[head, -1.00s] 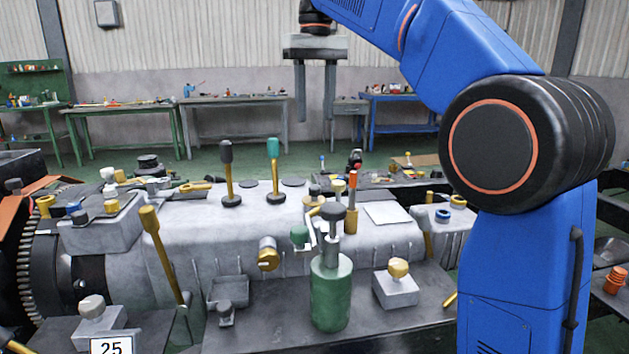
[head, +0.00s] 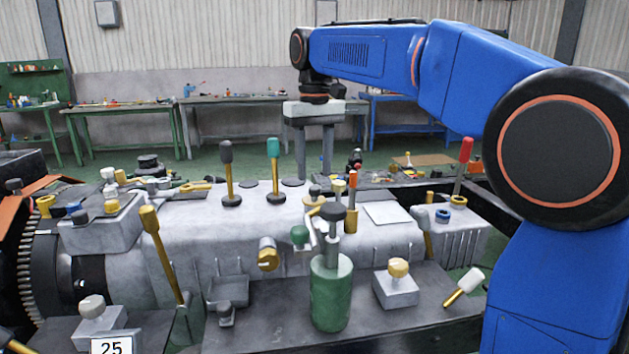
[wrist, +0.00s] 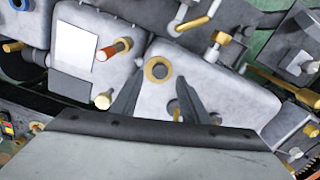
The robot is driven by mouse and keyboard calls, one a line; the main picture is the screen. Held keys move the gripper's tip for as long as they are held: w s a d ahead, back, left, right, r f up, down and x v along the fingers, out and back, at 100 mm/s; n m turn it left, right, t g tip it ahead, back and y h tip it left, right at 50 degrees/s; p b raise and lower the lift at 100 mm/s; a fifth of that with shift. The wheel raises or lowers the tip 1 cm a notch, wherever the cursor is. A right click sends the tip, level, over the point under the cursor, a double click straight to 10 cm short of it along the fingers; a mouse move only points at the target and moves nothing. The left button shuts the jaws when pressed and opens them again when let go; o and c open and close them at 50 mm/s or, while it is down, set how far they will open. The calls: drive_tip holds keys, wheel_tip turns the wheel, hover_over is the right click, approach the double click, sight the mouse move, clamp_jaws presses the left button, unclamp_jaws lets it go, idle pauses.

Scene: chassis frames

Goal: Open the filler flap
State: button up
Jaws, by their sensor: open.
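No part is labelled as the filler flap. A flat, pale rectangular plate (head: 387,213) lies on top of the grey housing, right of the red-topped lever, and may be the flap; I cannot be sure. A white rectangle at the upper left of the wrist view (wrist: 77,46) looks like the same plate, lying flat. My gripper (head: 314,172) points down behind the levers, its two fingers apart and empty. In the wrist view, the fingers (wrist: 160,78) straddle the line of sight to a gold ring (wrist: 158,69); the plate is left of them.
Upright levers with black (head: 226,150) and teal (head: 273,148) knobs stand left of my gripper. A red-topped lever (head: 352,190) stands beside the plate. A green pump-like can (head: 331,298) and a yellow-knobbed block (head: 397,285) stand in front. Free air lies above the housing.

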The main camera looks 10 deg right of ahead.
sight(315, 187)
drive_tip(key=shift+f, duration=1.9)
clamp_jaws()
